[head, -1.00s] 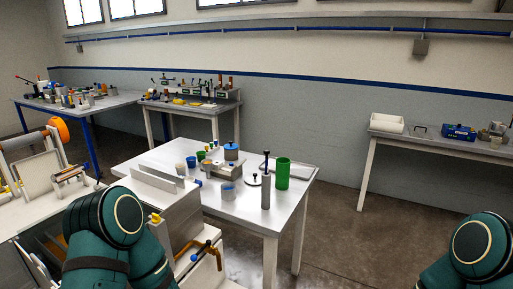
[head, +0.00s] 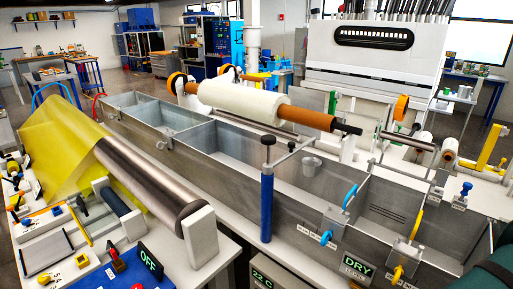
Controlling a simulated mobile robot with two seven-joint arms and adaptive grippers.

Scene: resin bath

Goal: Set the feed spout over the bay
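A blue post (head: 267,208) with a black knob on top stands at the near side of the long grey metal bath (head: 215,175). A thin arm (head: 292,153) reaches from the top of the post to the right over the bath; this looks like the feed spout. The bath is split by walls into several bays, one at the right (head: 385,200). Neither gripper is in view. Part of my teal arm shows at the lower right edge.
Yellow sheet (head: 75,150) runs over a steel roller (head: 150,185) at left. Blue-handled (head: 350,197) and yellow-handled (head: 417,222) valves sit on the near wall, above a DRY display (head: 357,266).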

